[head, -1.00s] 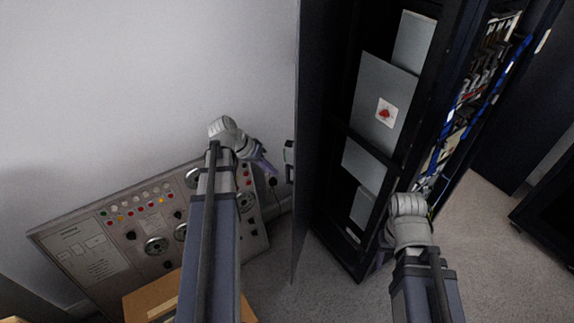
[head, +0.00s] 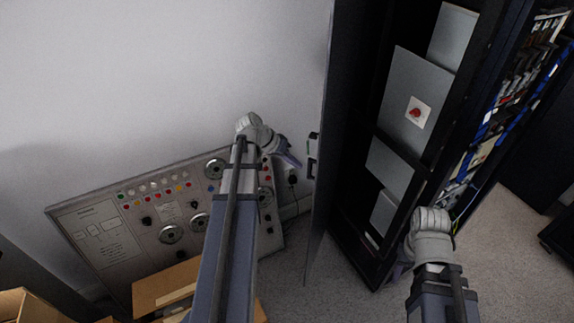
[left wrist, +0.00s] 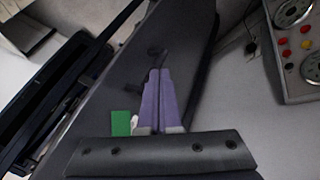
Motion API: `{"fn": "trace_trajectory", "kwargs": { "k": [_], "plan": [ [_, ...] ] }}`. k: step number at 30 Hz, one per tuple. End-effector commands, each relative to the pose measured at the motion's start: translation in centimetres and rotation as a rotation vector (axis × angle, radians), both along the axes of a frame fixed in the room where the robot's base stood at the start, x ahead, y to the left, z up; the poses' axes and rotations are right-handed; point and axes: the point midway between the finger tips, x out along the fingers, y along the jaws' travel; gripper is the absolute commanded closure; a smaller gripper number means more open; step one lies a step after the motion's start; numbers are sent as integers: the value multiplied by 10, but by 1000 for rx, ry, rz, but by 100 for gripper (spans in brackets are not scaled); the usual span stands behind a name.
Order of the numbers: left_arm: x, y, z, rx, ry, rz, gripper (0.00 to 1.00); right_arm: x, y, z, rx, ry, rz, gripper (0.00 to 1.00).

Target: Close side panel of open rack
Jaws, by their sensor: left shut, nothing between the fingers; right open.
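The open rack (head: 372,258) is a tall black cabinet at the right of the head view, with grey plates inside its open side. Its dark side panel (head: 322,215) stands swung out at the rack's left and is seen nearly edge-on, with a black handle (head: 312,168). In the left wrist view the panel (left wrist: 185,45) fills the middle, with the handle (left wrist: 148,58) beyond my fingertips. My left gripper (head: 297,163) is shut and empty, just left of the panel's handle; contact cannot be told. My right gripper is mostly hidden behind its own wrist, low before the rack's front corner.
A control board (head: 95,245) with dials and coloured lamps leans on the white wall at the left. Cardboard boxes (head: 165,288) stand on the floor below it. Blue cables (head: 490,130) run along the rack's right face. Grey carpet (head: 330,295) is clear before the rack.

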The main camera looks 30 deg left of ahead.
Motion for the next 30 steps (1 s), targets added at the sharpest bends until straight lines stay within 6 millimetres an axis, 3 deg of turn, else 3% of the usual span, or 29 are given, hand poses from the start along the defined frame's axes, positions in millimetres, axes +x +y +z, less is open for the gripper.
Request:
{"fn": "trace_trajectory", "kwargs": {
  "k": [1,3,5,12,30],
  "plan": [
    [5,-3,-14,0,0,-1,100,0,0,-13,0,0,0,50],
    [9,-8,-21,0,0,-2,100,0,0,-21,0,0,-1,50],
    [8,-20,-12,0,0,-4,100,0,0,-12,0,0,-1,50],
    [13,-42,-12,0,0,-2,100,0,0,-12,0,0,-1,50],
    [14,-52,-12,1,-1,11,100,0,0,-12,0,0,-1,50]
  ]
}}
